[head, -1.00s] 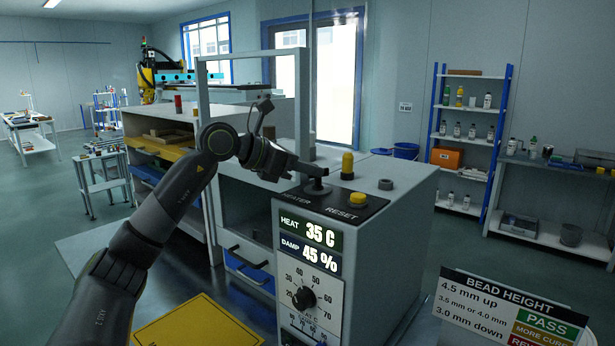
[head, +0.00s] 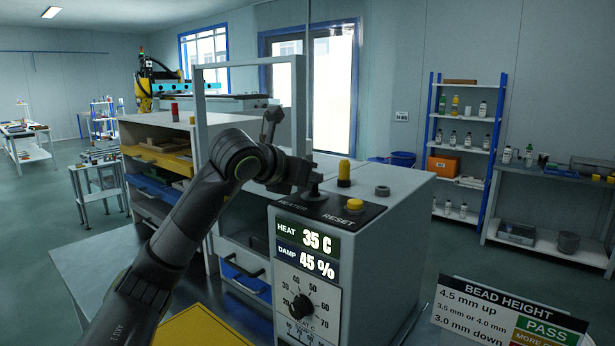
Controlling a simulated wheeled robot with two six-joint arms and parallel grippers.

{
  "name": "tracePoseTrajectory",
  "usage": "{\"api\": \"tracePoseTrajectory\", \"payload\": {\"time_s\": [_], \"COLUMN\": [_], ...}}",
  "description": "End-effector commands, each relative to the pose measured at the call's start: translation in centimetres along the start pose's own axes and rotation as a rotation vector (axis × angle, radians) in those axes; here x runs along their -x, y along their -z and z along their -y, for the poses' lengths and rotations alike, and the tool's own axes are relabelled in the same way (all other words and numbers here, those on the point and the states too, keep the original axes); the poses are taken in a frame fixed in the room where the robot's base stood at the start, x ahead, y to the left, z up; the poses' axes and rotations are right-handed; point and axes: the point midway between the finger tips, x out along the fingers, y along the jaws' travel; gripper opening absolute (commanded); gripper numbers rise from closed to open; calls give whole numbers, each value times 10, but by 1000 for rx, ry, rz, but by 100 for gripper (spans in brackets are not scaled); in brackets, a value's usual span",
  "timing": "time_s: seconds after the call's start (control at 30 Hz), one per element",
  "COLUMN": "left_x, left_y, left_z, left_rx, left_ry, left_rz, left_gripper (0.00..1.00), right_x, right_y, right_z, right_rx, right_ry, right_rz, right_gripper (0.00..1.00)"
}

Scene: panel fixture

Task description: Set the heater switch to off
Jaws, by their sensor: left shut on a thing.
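The grey cabinet (head: 385,235) has a black top strip marked HEATER and RESET. The dark heater switch (head: 314,193) stands on this strip by the HEATER label, its upper part mostly hidden by my gripper. My left gripper (head: 312,178) is at the switch's top and shut on it. Its fingertips are small and dark, so the exact grip is hard to see. The switch's exact position is hard to read. The front display (head: 308,247) reads HEAT 35 C and DAMP 45 %. My right gripper is not in view.
A yellow reset button (head: 354,205), a yellow-capped post (head: 344,174) and a grey ring (head: 382,191) are close to the switch. A dial (head: 301,307) is on the front. A grey frame (head: 201,110) rises behind my arm. A bead height sign (head: 510,315) stands front right.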

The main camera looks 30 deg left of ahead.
Motion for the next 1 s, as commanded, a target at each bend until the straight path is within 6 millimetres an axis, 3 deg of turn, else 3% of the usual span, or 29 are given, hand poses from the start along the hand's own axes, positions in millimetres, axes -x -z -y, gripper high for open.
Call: {"api": "tracePoseTrajectory", "payload": {"time_s": [0.27,0.3,0.43,0.77,1.0], "left_x": [0,0,0,1,24], "left_y": [0,0,0,0,1], "left_z": [0,0,0,-1,-2], "left_rx": [2,2,1,0,-3], "left_ry": [-2,-1,-1,-1,-4], "left_rz": [-1,-1,-1,0,4], "left_gripper": [0,15,32,33,33], "right_x": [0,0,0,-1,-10], "right_y": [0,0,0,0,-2], "right_z": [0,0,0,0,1], "right_rx": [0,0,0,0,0], "right_ry": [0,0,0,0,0], "right_rz": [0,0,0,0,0], "right_gripper": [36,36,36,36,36]}}
